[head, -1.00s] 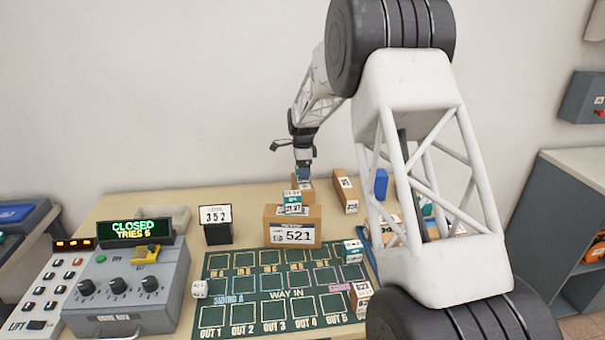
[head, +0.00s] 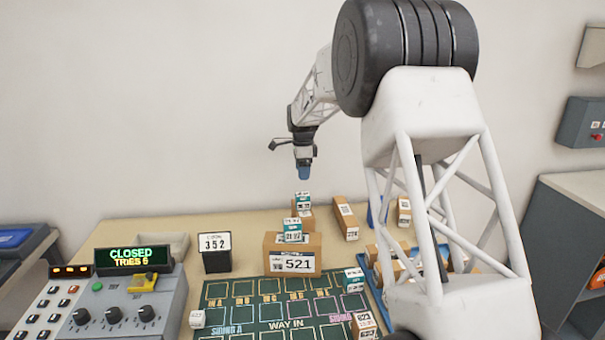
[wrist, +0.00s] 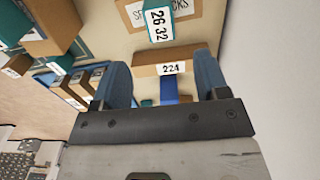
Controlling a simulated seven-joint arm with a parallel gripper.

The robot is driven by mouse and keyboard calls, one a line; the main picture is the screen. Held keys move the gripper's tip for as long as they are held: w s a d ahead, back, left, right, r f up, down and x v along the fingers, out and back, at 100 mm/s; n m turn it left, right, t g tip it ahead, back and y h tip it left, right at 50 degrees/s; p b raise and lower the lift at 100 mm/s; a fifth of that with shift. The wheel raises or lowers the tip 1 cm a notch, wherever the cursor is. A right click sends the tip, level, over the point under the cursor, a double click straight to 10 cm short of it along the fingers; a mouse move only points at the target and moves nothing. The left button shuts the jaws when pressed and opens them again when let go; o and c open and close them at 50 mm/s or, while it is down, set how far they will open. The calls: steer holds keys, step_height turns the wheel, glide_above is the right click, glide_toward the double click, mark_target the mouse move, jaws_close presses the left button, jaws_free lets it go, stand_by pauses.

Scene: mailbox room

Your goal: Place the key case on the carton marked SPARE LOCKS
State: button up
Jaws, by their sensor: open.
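The carton marked SPARE LOCKS (wrist: 206,22) is at the top of the wrist view, its lettering partly covered. A teal case labelled 26 32 (wrist: 158,22), seemingly the key case, rests on it. In the head view the teal case (head: 303,200) sits on the small carton (head: 304,219) behind the carton labelled 521 (head: 305,263). My gripper (head: 304,173) is above the case, apart from it. In the wrist view its blue fingers (wrist: 160,80) are spread with nothing held between them.
Another teal case (head: 291,229) sits on the 521 carton. A long carton (head: 345,217) stands to the right, near a blue tray (head: 371,277) of parcels. A card reading 352 (head: 215,242) and a control box (head: 140,305) are to the left. A green board (head: 225,320) lies in front.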

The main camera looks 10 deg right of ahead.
stand_by(0.7)
steer(key=s+d+r+n, duration=0.1)
steer(key=s+r+n, duration=0.25)
steer(key=s, duration=0.65)
steer(key=s+d+r+n+t, duration=0.15)
steer(key=s+r, duration=0.25)
steer(key=s, duration=0.7)
steer(key=s+d+r+n, duration=0.1)
steer(key=s+r+n, duration=0.3)
steer(key=s, duration=0.6)
steer(key=s+f+n, duration=0.2)
steer(key=s+n, duration=0.1)
steer(key=s, duration=0.7)
steer(key=s+f+n, duration=0.2)
steer(key=s+n, duration=0.1)
steer(key=s, duration=0.8)
steer(key=s+d+f+n+t, duration=0.1)
steer(key=s+f+n, duration=0.1)
steer(key=s, duration=0.9)
steer(key=shift+f+n, duration=0.4)
steer(key=shift+f, duration=0.1)
